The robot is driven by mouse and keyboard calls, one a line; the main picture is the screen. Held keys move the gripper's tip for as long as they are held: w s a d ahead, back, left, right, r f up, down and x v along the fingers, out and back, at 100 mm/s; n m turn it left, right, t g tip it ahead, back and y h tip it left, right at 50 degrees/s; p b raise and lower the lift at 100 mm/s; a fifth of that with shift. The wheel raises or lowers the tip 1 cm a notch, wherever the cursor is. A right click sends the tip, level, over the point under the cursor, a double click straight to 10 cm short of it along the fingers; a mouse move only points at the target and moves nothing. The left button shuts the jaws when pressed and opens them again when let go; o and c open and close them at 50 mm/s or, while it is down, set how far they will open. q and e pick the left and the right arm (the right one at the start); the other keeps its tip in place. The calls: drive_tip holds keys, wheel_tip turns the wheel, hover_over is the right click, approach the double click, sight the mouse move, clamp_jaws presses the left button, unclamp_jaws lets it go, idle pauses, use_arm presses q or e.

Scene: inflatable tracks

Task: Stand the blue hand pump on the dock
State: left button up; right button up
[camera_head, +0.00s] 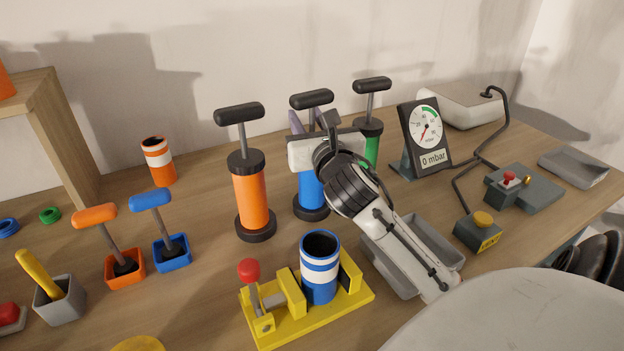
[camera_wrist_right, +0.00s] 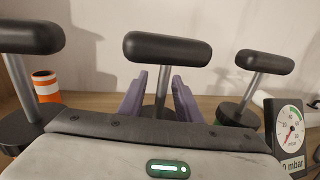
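The blue hand pump (camera_head: 311,190) stands upright on the table between an orange pump (camera_head: 251,200) and a green pump (camera_head: 372,150). Its black T-handle (camera_wrist_right: 167,48) is at the top in the right wrist view. My right gripper (camera_head: 313,123) is at the pump's upper part, below the handle. In the right wrist view, its purple fingers (camera_wrist_right: 160,92) are apart on either side of the rod, with a gap visible at the left. The gripper body hides part of the pump. A flat grey-green plate with a red-knobbed block (camera_head: 540,190), possibly the dock, lies at the right. My left gripper is out of view.
A yellow clamp stand (camera_head: 355,296) holds a blue-and-white cylinder (camera_head: 320,270) in front. A grey tray (camera_head: 443,243) lies under my right arm. A gauge (camera_head: 425,135) stands at the back right. A black hose (camera_head: 480,160) and yellow-button box (camera_head: 478,231) lie near the plate.

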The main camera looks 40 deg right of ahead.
clamp_jaws()
idle(1.0)
drive_tip(key=shift+r, duration=0.1)
idle(0.3)
